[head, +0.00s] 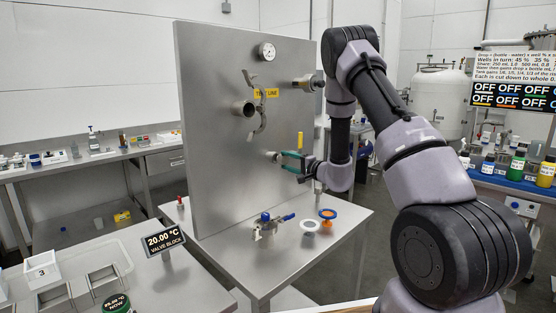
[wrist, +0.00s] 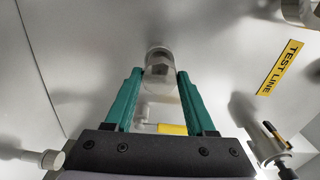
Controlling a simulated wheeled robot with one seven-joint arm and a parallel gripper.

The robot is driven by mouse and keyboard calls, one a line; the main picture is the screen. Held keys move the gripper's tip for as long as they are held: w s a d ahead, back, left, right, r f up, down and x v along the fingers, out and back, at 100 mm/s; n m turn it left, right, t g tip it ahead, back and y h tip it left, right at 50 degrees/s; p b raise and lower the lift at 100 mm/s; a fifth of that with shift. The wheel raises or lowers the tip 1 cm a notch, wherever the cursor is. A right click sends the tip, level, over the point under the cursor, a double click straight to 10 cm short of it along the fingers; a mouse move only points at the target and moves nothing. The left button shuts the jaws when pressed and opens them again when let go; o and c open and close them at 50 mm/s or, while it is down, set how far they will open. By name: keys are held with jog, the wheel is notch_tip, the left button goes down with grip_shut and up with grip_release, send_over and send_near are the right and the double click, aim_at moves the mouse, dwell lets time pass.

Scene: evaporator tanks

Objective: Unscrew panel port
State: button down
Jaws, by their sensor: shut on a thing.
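The upright steel panel (head: 215,150) stands on a steel table. A short pale cylindrical port (head: 272,156) sticks out low on its face, and it shows as a round-ended stub in the wrist view (wrist: 158,66). My gripper (head: 291,161) has green fingers, one on each side of this port, shut on it. The fingers also flank the stub in the wrist view (wrist: 159,80). The port's thread is hidden.
A blue-handled valve (head: 269,226), white ring (head: 310,226) and orange-and-blue ring (head: 327,214) lie on the table below.

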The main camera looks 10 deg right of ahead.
jog(key=shift+s+d, duration=0.15)
jog(key=shift+s, duration=0.25)
jog(key=shift+v, duration=2.35)
jog(key=shift+f, duration=0.1)
